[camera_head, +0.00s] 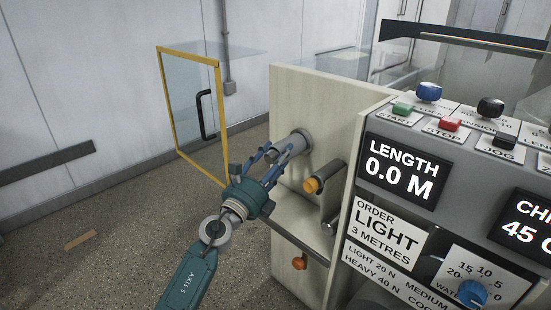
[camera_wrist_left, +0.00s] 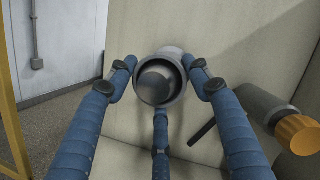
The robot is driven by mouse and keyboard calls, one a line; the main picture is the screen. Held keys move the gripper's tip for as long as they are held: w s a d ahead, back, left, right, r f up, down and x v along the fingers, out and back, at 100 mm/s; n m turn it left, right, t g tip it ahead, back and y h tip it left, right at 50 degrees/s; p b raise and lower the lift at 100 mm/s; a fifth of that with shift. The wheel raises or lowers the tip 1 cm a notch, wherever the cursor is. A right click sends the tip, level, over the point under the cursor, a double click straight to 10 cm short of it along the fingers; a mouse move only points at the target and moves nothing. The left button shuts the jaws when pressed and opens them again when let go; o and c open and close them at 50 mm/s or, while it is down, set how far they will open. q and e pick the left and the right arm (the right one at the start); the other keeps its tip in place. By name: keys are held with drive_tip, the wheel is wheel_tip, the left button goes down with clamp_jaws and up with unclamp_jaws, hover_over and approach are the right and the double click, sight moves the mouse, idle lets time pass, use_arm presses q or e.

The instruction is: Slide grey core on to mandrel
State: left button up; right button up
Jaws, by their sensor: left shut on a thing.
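The grey core (camera_head: 283,152) is a short hollow tube beside the pale machine panel. It also shows in the left wrist view (camera_wrist_left: 147,93), with its open end facing the camera. My left gripper (camera_head: 282,148) comes from the lower left, its blue fingers shut around the core. A dark rounded shape (camera_wrist_left: 157,86) shows inside the core's opening. The mandrel is mostly hidden by the core and fingers. I cannot tell how far the core sits over it. My right gripper is out of view.
An orange-tipped shaft (camera_head: 313,185) sticks out just right of the core, and an orange knob (camera_head: 299,263) sits lower down. A yellow-framed clear door (camera_head: 188,112) stands open to the left. The control panel (camera_head: 404,179) is to the right. The floor at left is mostly clear.

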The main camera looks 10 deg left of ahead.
use_arm(q)
drive_tip(key=o, duration=1.2)
drive_tip(key=shift+s+a+f, duration=0.2)
drive_tip(key=shift+s, duration=0.2)
drive_tip(key=v, duration=1.1)
drive_tip(key=shift+r, duration=0.1)
